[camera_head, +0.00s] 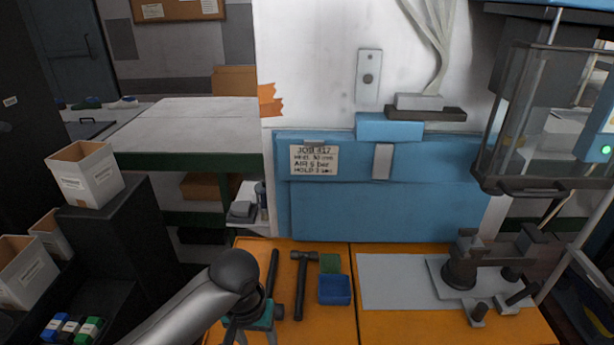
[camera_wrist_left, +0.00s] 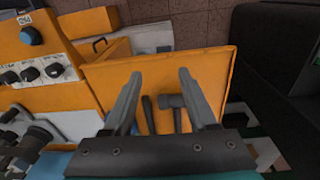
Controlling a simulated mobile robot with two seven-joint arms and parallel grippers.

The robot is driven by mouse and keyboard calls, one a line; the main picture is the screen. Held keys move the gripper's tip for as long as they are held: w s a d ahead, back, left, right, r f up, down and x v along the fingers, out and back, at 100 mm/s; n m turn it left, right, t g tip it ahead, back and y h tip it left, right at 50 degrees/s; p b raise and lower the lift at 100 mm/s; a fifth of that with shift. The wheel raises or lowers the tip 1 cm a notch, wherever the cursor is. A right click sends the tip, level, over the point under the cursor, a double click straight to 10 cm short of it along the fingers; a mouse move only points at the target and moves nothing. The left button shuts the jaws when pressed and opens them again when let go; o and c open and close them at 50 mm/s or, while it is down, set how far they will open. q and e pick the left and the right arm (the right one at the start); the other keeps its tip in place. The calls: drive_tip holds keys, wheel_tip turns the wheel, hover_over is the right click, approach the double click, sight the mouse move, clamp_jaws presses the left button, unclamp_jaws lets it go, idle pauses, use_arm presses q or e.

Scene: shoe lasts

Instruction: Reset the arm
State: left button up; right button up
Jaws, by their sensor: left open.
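My left arm comes in from the lower left in the head view, with its dark rounded wrist over the left part of the orange bench. My left gripper (camera_head: 250,335) is partly cut off by the bottom edge there. In the left wrist view the left gripper (camera_wrist_left: 160,80) has its two grey fingers wide apart with nothing between them. Beyond the fingers lie a hammer (camera_wrist_left: 171,102) and a dark tool handle (camera_wrist_left: 148,112) on the orange surface, apart from the fingers. My right gripper is in neither view.
A clear guard (camera_head: 530,120) hangs at the right. White boxes (camera_head: 88,175) stand on dark shelving at the left.

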use_arm(q)
drive_tip(key=s+d+f+m+h, duration=0.1)
drive_tip(key=s+d+h, duration=0.1)
drive_tip(key=s+d, duration=0.15)
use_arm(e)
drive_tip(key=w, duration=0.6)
use_arm(q)
drive_tip(key=s+a+r+t+y, duration=0.1)
drive_tip(key=s+a+t+y, duration=0.15)
drive_tip(key=s+a, duration=0.85)
wheel_tip(320, 180, down, 27)
drive_tip(key=s+b, duration=0.2)
drive_tip(key=b, duration=0.5)
drive_tip(key=s+a+f+g+b, duration=0.1)
drive_tip(key=s+f+b, duration=0.2)
drive_tip(key=s+f, duration=0.4)
drive_tip(key=s+a+f+g+b, duration=0.1)
drive_tip(key=s+f+b, duration=0.2)
drive_tip(key=s+f, duration=0.5)
wheel_tip(320, 180, down, 6)
drive_tip(key=shift+f, duration=0.2)
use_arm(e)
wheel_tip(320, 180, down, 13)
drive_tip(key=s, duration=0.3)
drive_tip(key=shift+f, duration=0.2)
